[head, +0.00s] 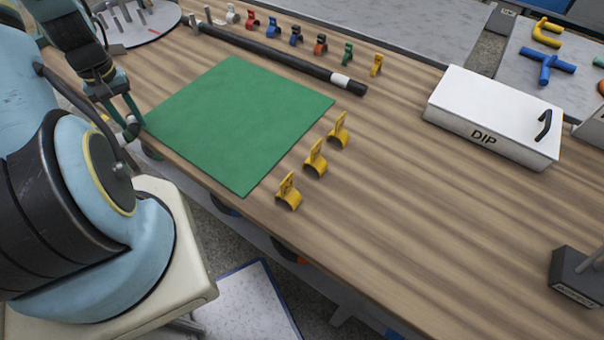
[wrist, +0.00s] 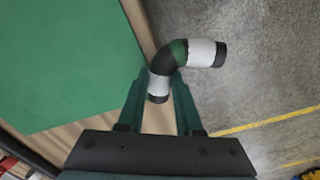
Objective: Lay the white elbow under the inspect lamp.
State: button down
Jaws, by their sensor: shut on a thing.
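My gripper (head: 125,112) is at the left edge of the wooden table, near the left corner of the green mat. In the wrist view the gripper (wrist: 162,88) is shut on a bent elbow (wrist: 200,53) with white end sections, black parts and a green band. One leg of the elbow sits between the fingers; the other points right, over the floor beyond the table edge. The elbow also shows small in the head view (head: 132,127). A dark grey base with a post (head: 577,278) stands at the right edge; its label is hard to read and its top is out of view.
The green mat (head: 240,120) lies flat and bare. Several yellow clips (head: 316,158) stand along its right side. A long black hose (head: 270,55) and a row of coloured clips (head: 297,34) lie behind it. A white DIP box (head: 492,115) stands right. The front right tabletop is clear.

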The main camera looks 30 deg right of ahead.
aim_at(421, 247)
jog(key=k+l+u, duration=0.15)
jog(key=k+l, duration=0.15)
jog(key=k, duration=0.15)
jog(key=k+l+u, duration=0.1)
jog(key=k, duration=0.35)
jog(key=k+l+u, duration=0.15)
jog(key=k+l, duration=0.15)
jog(key=k, duration=0.15)
jog(key=k+l+u, duration=0.1)
jog(key=k, duration=0.4)
jog(key=i+l, duration=0.05)
